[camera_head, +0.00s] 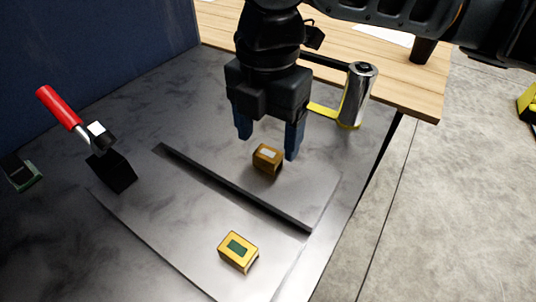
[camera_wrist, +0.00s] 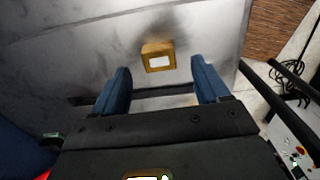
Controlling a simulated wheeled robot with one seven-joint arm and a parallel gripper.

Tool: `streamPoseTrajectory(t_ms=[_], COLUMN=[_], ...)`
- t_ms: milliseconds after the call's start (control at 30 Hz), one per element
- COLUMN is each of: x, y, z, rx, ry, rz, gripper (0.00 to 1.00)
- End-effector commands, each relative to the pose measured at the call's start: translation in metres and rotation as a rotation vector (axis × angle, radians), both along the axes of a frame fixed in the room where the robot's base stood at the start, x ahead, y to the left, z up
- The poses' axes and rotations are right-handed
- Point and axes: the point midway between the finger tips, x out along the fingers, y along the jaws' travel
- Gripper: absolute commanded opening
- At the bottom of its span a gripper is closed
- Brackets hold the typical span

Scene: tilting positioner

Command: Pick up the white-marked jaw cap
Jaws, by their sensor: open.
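The white-marked jaw cap (camera_head: 267,158) is a small yellow-brown block with a white rectangle on its top. It lies on the grey metal plate (camera_head: 200,225), just beyond a dark raised bar (camera_head: 232,188). My gripper (camera_head: 267,145) is above it, open and empty, with one blue finger on either side in the picture. In the wrist view the cap (camera_wrist: 158,57) shows between and slightly past the fingertips (camera_wrist: 160,68), with no visible contact. A second yellow jaw cap with a green mark (camera_head: 238,252) lies on the near side of the bar.
A red-handled clamp (camera_head: 75,120) stands at the left. A silver cylinder (camera_head: 357,95) on a yellow bracket stands right of my gripper. A blue wall (camera_head: 90,45) rises at the back left. A wooden table (camera_head: 405,75) lies behind. The plate's right edge drops to the floor.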

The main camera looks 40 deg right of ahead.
Motion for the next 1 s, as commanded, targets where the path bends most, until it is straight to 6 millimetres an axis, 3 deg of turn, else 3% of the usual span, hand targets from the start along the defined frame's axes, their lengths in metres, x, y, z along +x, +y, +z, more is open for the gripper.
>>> streamPoseTrajectory(t_ms=[200,500,1000], x=[0.001,0.001,0.001], y=[-0.001,-0.001,-0.001], z=[-0.027,-0.03,-0.03], rx=[0.002,0.002,0.002], ry=[0.001,-0.002,-0.002], rz=[0.0,0.0,0.0], gripper=[0.74,0.73,0.26])
